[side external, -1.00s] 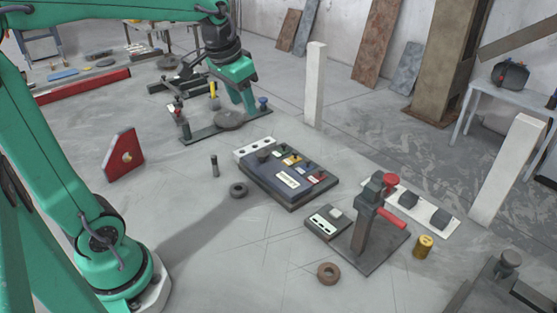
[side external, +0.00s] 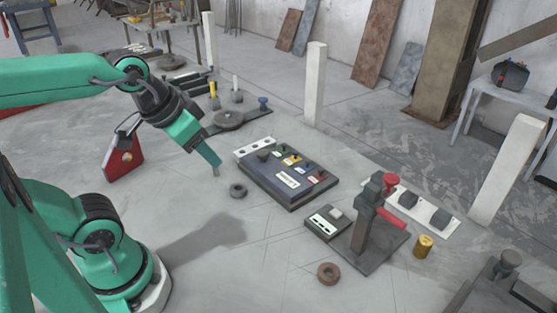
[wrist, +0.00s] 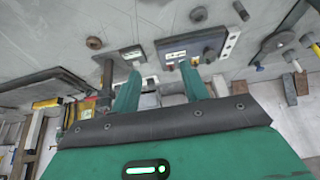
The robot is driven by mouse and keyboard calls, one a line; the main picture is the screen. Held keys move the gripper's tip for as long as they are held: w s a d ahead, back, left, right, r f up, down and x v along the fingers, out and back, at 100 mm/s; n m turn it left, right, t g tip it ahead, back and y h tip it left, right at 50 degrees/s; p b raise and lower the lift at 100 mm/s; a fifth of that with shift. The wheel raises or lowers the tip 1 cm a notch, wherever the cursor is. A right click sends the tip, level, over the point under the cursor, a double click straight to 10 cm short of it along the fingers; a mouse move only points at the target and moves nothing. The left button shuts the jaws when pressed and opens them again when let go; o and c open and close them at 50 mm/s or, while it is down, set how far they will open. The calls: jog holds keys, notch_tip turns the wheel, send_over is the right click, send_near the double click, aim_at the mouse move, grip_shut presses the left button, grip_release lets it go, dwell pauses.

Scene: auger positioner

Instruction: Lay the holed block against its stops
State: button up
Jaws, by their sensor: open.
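My gripper (side external: 213,168) is open, pointing down near the left of the dark control panel (side external: 285,183). In the side view its tip overlaps the spot of a small dark upright pin, now mostly hidden. In the wrist view its two green fingers (wrist: 160,86) are apart, with nothing clearly held. A white strip with several holes (side external: 253,148) lies along the panel's back left edge; it also shows in the wrist view (wrist: 232,43). I cannot tell surely whether this strip is the holed block. Its stops are not clearly made out.
A dark ring (side external: 238,190) lies just right of my gripper. A clamp with a red handle (side external: 392,215), a brown ring (side external: 328,273) and a yellow can (side external: 424,246) are at right.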

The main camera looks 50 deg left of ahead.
dwell(0.4)
jog(key=shift+w+r, duration=0.15)
jog(key=shift+w, duration=0.05)
jog(key=c, duration=0.9)
jog(key=shift+w+a+r, duration=0.15)
jog(key=shift+w, duration=0.1)
grip_shut()
jog(key=w+a+r+n+g, duration=0.1)
jog(key=w+a+n+g, duration=0.1)
jog(key=w+a+n, duration=0.6)
jog(key=w+a+n+g, duration=0.15)
jog(key=w+a, duration=0.35)
jog(key=w, duration=0.6)
jog(key=w+a+f+n+g, duration=0.1)
jog(key=w+a+f+n, duration=0.3)
jog(key=a+f, duration=0.4)
jog(key=w+a+f+n+g, duration=0.1)
jog(key=w+a+f+n, duration=0.3)
jog(key=a+f, duration=0.3)
jog(key=a, duration=0.3)
jog(key=shift+w+a+f, duration=0.15)
jog(key=shift+a+f, duration=0.2)
jog(key=shift+a, duration=0.05)
